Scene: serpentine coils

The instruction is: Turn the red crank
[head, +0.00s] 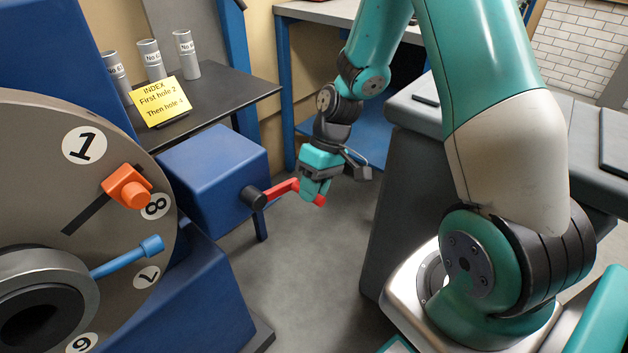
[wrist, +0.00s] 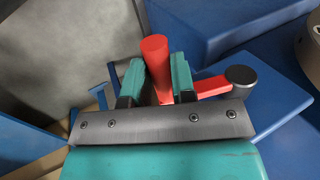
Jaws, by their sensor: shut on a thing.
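The red crank (head: 284,190) sticks out from the right side of a blue box (head: 212,175), with a black hub (head: 253,197) at its base. Its arm points to the right and slightly up in the head view. My gripper (head: 316,190) is at the crank's outer end, shut on the handle. In the wrist view, the red handle (wrist: 156,62) stands between the two teal fingers of my gripper (wrist: 157,80). The crank's arm and dark hub (wrist: 240,76) show to the right of the fingers. The fingers hide part of the handle.
A large numbered disc (head: 50,180) with an orange knob (head: 128,187) and a blue lever (head: 130,256) stands at left. A dark table (head: 235,90) holds grey cylinders and a yellow note (head: 160,101). A grey cabinet (head: 400,190) is right of my gripper. Floor below is clear.

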